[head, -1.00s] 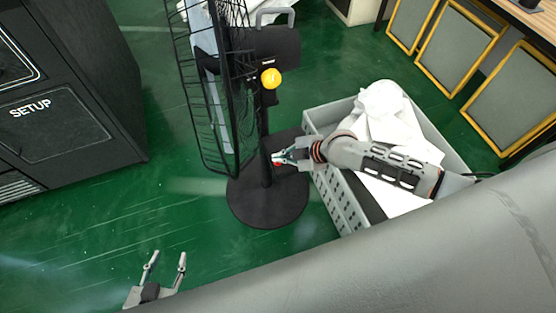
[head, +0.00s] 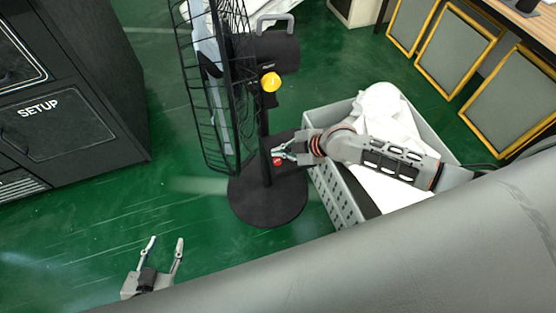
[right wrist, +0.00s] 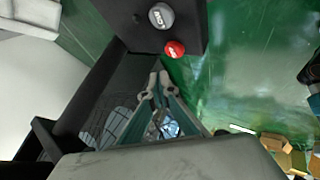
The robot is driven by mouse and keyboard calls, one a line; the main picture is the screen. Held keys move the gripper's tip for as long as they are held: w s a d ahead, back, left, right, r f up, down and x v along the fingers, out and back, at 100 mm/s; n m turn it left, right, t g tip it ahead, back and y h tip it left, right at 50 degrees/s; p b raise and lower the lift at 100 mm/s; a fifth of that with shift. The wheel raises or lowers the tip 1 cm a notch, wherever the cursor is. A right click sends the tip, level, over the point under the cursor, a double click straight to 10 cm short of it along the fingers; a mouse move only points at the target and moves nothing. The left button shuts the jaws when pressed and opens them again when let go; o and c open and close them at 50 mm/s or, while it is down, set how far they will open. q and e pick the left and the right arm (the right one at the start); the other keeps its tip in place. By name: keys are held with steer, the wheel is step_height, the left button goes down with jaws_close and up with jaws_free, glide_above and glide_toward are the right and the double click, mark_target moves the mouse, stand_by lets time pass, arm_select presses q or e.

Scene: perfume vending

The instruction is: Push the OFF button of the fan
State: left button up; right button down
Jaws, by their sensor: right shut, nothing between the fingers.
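The black pedestal fan (head: 265,145) stands upright in the middle of the head view, on a round base. A red button (head: 277,161) shows low on its post. The right wrist view shows this red button (right wrist: 174,49) beside a grey button (right wrist: 161,15) on a black box; their lettering is too small to read surely. My right gripper (head: 279,152) is shut and empty near the red button. In the right wrist view its fingertips (right wrist: 158,78) lie just below the button in the picture; I cannot tell contact. My left gripper (head: 165,243) is open and empty, low at the left.
A grey crate (head: 342,196) with white cloth-like items (head: 384,105) stands right of the fan, under my right arm. A black cabinet marked SETUP (head: 95,120) stands at the left. Yellow-framed panels (head: 462,50) stand at the upper right. Green floor is clear left of the fan base.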

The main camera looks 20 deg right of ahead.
steer(key=shift+r+p, duration=0.85)
steer(key=shift+r, duration=0.5)
arm_select(q)
steer(key=r, duration=0.1)
steer(key=w+r, duration=0.1)
steer(key=r, duration=0.1)
arm_select(e)
steer(key=shift+f, duration=0.1)
steer(key=shift+s+a, duration=0.1)
steer(key=s+a+m+t, duration=0.1)
steer(key=s+a+m, duration=0.2)
steer(key=s+a, duration=0.3)
arm_select(q)
steer(key=s+f+p, duration=0.1)
steer(key=s+d+f+p, duration=0.1)
steer(key=s, duration=0.1)
steer(key=shift+d+f+n+g, duration=0.1)
steer(key=shift+n+g, duration=0.2)
arm_select(e)
steer(key=s+d+m+t+h, duration=0.1)
steer(key=s+d+m, duration=0.3)
steer(key=s, duration=0.4)
steer(key=s+d+m+t+h, duration=0.2)
steer(key=s+d+m, duration=0.3)
steer(key=s, duration=0.3)
steer(key=shift+d+r+m+h, duration=0.25)
steer(key=shift+m+h, duration=0.15)
steer(key=shift+m, duration=0.4)
